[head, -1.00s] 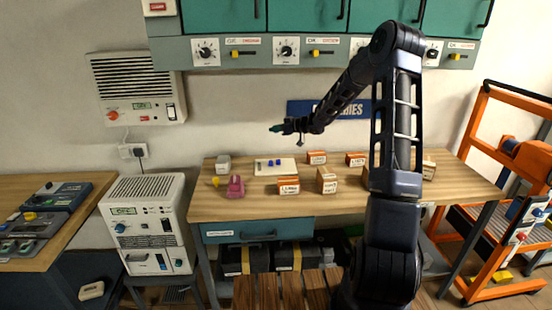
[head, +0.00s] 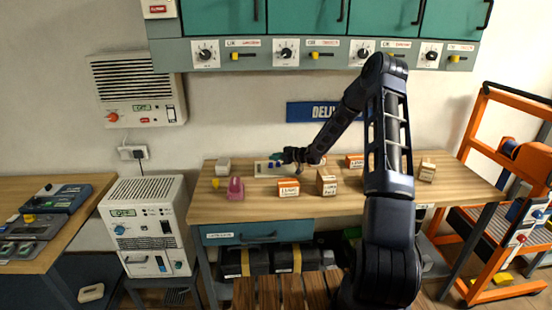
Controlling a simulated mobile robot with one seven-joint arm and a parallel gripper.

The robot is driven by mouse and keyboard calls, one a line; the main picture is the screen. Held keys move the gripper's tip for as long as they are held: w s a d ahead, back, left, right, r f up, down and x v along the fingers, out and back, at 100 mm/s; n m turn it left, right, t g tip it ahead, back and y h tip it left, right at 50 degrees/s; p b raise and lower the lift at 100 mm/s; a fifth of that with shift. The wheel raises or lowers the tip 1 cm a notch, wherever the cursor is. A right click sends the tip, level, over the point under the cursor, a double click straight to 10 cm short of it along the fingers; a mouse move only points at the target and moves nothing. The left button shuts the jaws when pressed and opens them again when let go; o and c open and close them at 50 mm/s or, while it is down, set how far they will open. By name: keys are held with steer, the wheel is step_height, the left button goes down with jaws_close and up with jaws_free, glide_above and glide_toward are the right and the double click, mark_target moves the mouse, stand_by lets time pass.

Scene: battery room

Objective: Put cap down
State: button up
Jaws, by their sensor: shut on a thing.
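My gripper (head: 283,157) is low over the white tray (head: 262,172) at the back of the workbench. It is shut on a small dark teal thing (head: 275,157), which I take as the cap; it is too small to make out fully. Small blue pieces (head: 271,165) show on the tray just below the gripper. The gripper and my arm hide the tray's right part. I cannot tell whether the cap touches the tray.
On the wooden workbench (head: 245,210) are a pink object (head: 236,189), a small yellow piece (head: 216,183), a pale block (head: 223,166) and several labelled boxes, one (head: 288,188) in front of the tray. An orange rack (head: 480,140) stands right. The bench's front left is clear.

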steer(key=shift+f, duration=0.55)
